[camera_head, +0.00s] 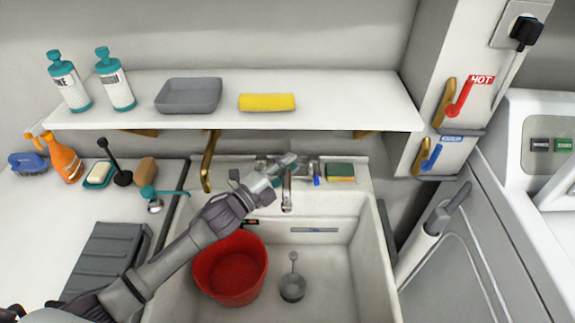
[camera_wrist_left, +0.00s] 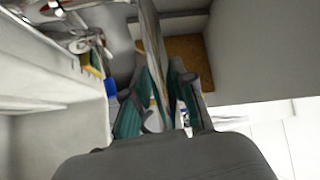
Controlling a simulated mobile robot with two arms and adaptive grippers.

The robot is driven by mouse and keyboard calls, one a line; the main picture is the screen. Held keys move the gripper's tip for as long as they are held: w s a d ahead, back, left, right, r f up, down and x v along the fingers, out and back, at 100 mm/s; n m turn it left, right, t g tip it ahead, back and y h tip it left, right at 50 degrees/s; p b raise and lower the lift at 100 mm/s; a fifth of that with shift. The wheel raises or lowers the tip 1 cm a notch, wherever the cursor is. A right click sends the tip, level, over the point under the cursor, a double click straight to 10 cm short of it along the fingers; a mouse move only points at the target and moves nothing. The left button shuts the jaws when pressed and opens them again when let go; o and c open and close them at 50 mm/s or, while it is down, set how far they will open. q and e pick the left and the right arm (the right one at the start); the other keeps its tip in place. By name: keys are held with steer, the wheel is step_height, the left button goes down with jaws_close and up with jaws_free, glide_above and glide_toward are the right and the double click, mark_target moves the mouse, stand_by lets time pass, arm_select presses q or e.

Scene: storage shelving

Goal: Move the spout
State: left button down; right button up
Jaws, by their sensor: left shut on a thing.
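The metal spout (camera_head: 287,192) hangs over the back of the white sink, below the shelf. My left gripper (camera_head: 287,163) reaches in from the left, with its fingertips at the upper part of the spout. In the left wrist view the spout is a shiny bar (camera_wrist_left: 150,32) running between the teal fingers of the left gripper (camera_wrist_left: 158,85). The fingers are shut on it. The arm and gripper hide part of the faucet's base. My right gripper is not in view.
The white sink (camera_head: 378,262) holds a red tub (camera_head: 232,270) and a grey ladle (camera_head: 292,288). A shelf (camera_head: 350,110) overhangs the faucet, with a brass bracket (camera_head: 208,160) left of the gripper. A green sponge (camera_head: 340,171) lies right of the spout. The sink's right side has free room.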

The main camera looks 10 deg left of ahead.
arm_select(q)
steer(key=a+m+g+h+b, duration=0.1)
steer(key=a+m+g+h, duration=0.2)
steer(key=h, duration=0.1)
steer(key=shift+s+a+g+b, duration=0.1)
steer(key=shift+g+b, duration=0.25)
steer(key=shift+g, duration=0.05)
steer(key=c, duration=0.9)
jaws_free()
steer(key=shift+c, duration=0.2)
